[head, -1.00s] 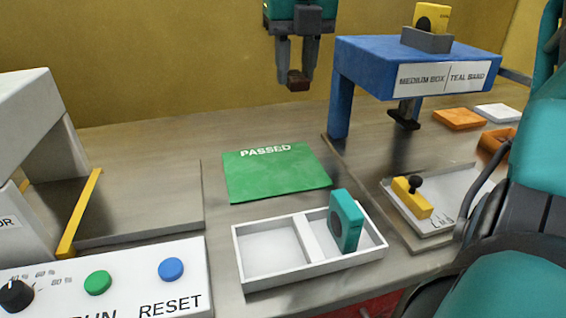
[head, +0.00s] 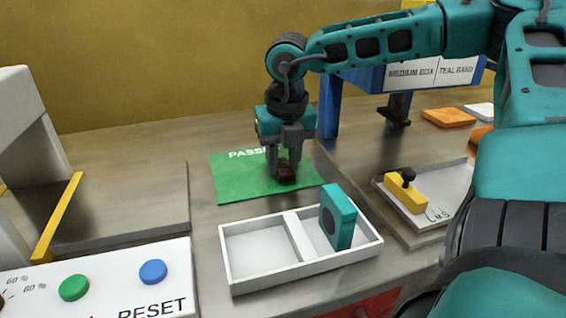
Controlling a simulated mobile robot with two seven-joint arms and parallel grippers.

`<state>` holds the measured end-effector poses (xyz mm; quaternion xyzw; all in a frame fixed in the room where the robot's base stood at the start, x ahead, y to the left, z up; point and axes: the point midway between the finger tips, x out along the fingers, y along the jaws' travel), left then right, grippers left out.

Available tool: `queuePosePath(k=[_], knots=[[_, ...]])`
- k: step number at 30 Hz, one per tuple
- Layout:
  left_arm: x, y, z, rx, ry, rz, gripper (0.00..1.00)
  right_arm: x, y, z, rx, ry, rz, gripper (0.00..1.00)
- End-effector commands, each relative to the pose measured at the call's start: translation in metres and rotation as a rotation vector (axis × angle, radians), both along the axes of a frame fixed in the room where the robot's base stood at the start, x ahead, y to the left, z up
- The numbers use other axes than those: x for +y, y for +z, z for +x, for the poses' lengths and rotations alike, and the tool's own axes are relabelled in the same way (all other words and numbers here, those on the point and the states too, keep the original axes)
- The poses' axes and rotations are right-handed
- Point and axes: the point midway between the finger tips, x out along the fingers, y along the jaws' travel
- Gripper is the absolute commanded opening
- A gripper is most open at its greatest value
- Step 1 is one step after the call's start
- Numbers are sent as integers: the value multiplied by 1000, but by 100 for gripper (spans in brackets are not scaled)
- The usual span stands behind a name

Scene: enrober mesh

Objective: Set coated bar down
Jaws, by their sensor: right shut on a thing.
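My right gripper (head: 285,172) is shut on a small dark brown coated bar (head: 287,174). It holds the bar over the right part of the green mat marked PASSED (head: 235,182). The bar is at or just above the mat; I cannot tell whether it touches. The gripper covers part of the word on the mat. My left gripper is not in view.
A white two-compartment tray (head: 258,286) stands in front of the mat, with a teal block (head: 338,215) upright in its right compartment. A panel with green and blue buttons (head: 100,285) is at lower left. A yellow block with a black knob (head: 405,193) lies at right.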

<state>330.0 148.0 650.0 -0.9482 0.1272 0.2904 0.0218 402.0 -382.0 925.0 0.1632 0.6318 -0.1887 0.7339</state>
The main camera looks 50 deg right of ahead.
Motion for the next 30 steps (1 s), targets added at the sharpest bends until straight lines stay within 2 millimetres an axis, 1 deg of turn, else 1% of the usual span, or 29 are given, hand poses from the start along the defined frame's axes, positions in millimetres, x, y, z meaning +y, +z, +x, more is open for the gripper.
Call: queuePosePath(k=[1, 8, 12, 13, 20, 26, 30], knots=[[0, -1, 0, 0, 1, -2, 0, 0, -5, 0, 0, 1, 0, 16], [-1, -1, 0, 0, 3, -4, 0, 0, -4, 0, -2, 1, -1, 16], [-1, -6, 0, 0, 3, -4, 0, 0, -8, 0, -2, 1, -1, 16], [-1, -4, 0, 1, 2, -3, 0, 0, -6, 0, -2, 0, -1, 36], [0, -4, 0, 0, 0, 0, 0, 0, -6, 0, -1, 0, 0, 58], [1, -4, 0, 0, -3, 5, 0, 0, -6, 0, -1, 1, -1, 59], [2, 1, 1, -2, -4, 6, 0, 0, -2, 0, -1, 1, -1, 59]])
